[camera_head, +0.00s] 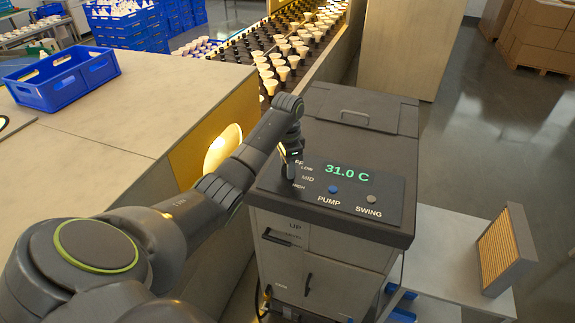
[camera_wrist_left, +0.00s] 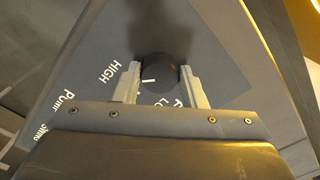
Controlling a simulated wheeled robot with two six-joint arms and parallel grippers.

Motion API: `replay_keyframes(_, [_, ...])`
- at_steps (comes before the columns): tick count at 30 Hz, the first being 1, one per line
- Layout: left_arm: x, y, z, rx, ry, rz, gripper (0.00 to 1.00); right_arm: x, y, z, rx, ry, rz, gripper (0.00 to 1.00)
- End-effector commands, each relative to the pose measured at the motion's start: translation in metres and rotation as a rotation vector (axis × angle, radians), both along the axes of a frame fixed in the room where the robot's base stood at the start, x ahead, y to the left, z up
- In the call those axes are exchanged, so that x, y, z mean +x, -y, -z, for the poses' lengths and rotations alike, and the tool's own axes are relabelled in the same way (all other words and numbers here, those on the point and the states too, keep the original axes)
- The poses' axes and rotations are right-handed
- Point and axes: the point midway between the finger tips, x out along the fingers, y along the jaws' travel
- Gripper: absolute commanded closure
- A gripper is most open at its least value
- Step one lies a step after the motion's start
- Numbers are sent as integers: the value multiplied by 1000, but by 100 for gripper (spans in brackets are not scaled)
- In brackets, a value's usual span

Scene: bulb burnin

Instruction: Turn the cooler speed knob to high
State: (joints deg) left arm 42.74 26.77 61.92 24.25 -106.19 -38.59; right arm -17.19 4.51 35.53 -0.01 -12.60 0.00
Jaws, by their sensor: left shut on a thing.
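The cooler (camera_head: 335,130) is a dark-topped box with a black control panel and a green 31.0 C display. My left gripper (camera_head: 291,172) points down at the panel's left side, beside the LOW, MID and HIGH labels. In the left wrist view the round black speed knob (camera_wrist_left: 162,71) sits between the two fingers of my left gripper (camera_wrist_left: 160,78), which is shut on it. The knob's white mark points left, toward the finger near HIGH. MID is hidden in this view, so the exact setting is hard to tell. My right gripper is out of view.
The blue PUMP button (camera_head: 333,189) and grey SWING button (camera_head: 371,199) lie right of the gripper. A table with a blue crate (camera_head: 62,79) is at left. A filter panel (camera_head: 507,250) stands on a low white shelf (camera_head: 445,240) at right.

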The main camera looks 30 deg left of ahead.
Motion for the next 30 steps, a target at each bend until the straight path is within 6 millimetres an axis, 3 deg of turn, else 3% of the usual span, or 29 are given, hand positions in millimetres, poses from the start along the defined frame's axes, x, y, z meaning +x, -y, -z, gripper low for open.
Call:
replay_keyframes(9, [1,0,-1,0,5,107,85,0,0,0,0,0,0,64])
replay_keyframes(24, [1,1,-1,-1,6,126,85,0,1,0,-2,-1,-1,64])
replay_keyframes(25, [1,1,-1,-1,6,126,60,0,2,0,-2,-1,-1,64])
replay_keyframes(30, [1,0,-1,-1,3,125,41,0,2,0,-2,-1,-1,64])
